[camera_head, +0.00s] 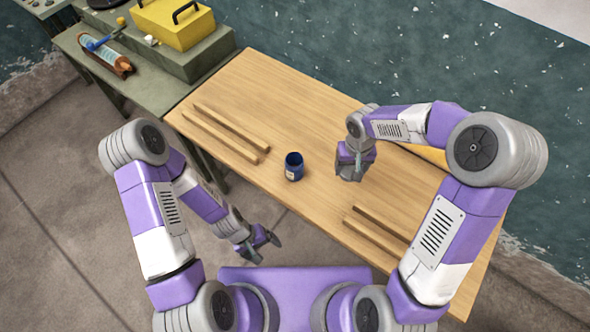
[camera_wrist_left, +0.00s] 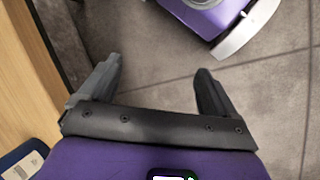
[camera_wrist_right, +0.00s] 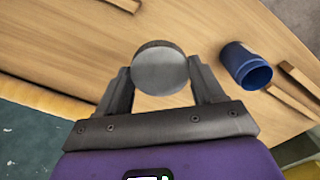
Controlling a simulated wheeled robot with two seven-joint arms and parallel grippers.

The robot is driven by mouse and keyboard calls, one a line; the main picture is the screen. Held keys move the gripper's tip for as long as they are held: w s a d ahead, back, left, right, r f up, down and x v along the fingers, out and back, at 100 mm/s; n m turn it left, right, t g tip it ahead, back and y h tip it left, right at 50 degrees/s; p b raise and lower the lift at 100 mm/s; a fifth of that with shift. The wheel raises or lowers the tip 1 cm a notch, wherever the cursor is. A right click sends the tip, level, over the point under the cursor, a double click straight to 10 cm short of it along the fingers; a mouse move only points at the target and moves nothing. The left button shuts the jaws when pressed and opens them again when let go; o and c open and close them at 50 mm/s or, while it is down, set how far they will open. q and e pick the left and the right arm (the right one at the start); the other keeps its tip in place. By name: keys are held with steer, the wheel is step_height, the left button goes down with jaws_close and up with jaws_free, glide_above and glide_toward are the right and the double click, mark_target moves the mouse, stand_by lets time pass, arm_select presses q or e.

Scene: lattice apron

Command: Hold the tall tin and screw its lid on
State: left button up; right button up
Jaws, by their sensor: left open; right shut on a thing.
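The tall tin (camera_head: 294,166) is dark blue with a pale label. It stands upright and open-topped near the front edge of the wooden table, and it also shows in the right wrist view (camera_wrist_right: 246,66). My right gripper (camera_head: 351,176) is shut on the round grey lid (camera_wrist_right: 160,70), to the right of the tin and apart from it. In the head view the lid is mostly hidden by the gripper. My left gripper (camera_head: 262,246) is open and empty, off the table's front edge over the floor; its fingers are spread in the left wrist view (camera_wrist_left: 155,85).
Two wooden strips (camera_head: 221,138) lie on the table's left part, and two more (camera_head: 380,232) lie at the right front. A green bench (camera_head: 150,90) at the left holds a yellow toolbox (camera_head: 175,24) and a caulk tube. The table around the tin is clear.

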arm_select(q)
steer(key=s+d+n+g+h+b, duration=0.2)
steer(key=s+n, duration=0.1)
steer(key=n+t+h+b, duration=0.7)
steer(key=n+t, duration=0.8)
steer(key=n, duration=0.4)
glide_toward(300, 161)
steer(key=v, duration=0.2)
steer(key=shift+s+a+f, duration=0.3)
arm_select(e)
steer(key=w+a+r+n, duration=0.1)
steer(key=w+a+n, duration=0.1)
steer(key=a, duration=0.6)
steer(key=w+a+r+n, duration=0.1)
steer(key=w+a, duration=0.4)
steer(key=a, duration=0.3)
steer(key=shift+w+r+n, duration=0.15)
steer(key=shift+w+n, duration=0.05)
steer(key=shift+n, duration=0.2)
arm_select(q)
steer(key=shift+d, duration=0.1)
arm_select(e)
steer(key=shift+a, duration=0.1)
arm_select(q)
steer(key=x, duration=1.1)
steer(key=shift+w+d+r, duration=0.2)
steer(key=shift+w+d, duration=0.1)
